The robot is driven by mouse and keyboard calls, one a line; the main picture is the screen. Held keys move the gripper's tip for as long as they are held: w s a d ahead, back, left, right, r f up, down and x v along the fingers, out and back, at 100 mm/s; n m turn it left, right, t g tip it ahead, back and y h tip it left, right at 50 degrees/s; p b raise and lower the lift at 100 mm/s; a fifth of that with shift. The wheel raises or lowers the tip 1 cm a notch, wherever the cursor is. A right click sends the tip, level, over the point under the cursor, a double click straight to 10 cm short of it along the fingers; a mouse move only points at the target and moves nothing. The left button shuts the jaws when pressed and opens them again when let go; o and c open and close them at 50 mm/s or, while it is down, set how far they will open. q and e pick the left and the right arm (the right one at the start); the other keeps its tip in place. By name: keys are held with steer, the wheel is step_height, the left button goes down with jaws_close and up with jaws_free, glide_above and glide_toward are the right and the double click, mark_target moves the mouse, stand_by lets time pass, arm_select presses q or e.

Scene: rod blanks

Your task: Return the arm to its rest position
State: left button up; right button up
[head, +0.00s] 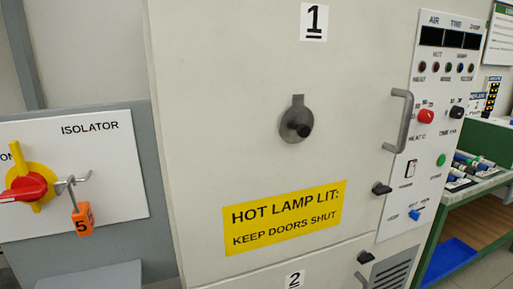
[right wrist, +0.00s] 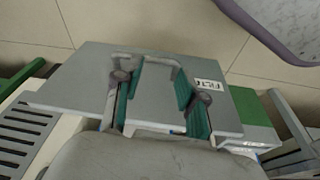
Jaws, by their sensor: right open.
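My right gripper (right wrist: 155,92) shows in the right wrist view, with its two teal-padded fingers spread apart. It is open, and I see nothing held between the pads. Behind the fingers is a flat grey panel (right wrist: 75,85) with a small white label (right wrist: 207,84), its lettering upside down and partly hidden. I cannot tell how far the fingers are from this panel. Neither gripper shows in the head view, and my left gripper is in no view.
A pale cabinet (head: 200,120) fills the head view, its door 1 shut, with a handle (head: 403,120) and control panel (head: 425,160). An isolator switch (head: 25,186) and orange tag 5 (head: 83,220) are left. A green bench (head: 465,190) stands right. Tiled floor (right wrist: 265,70) lies beyond the panel.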

steer(key=s+f+g+p, duration=0.1)
steer(key=s+f+p, duration=0.5)
steer(key=shift+s+d+p, duration=0.25)
steer(key=shift+d+p, duration=0.1)
steer(key=shift+d, duration=0.1)
steer(key=shift+o, duration=0.3)
steer(key=s+d+f+p, duration=0.2)
steer(key=s+p, duration=0.4)
steer(key=s, duration=0.6)
steer(key=shift+f+g, duration=0.4)
steer(key=shift+f, duration=0.05)
steer(key=shift+o, duration=0.8)
steer(key=shift+s+d+f+p, duration=0.1)
steer(key=shift+s+d+p, duration=0.1)
steer(key=shift+s+p, duration=0.15)
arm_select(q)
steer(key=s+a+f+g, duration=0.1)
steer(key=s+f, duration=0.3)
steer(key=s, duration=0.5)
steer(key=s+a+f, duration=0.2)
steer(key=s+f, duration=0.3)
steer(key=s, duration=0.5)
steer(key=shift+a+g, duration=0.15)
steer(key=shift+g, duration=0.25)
arm_select(e)
steer(key=shift+f, duration=0.1)
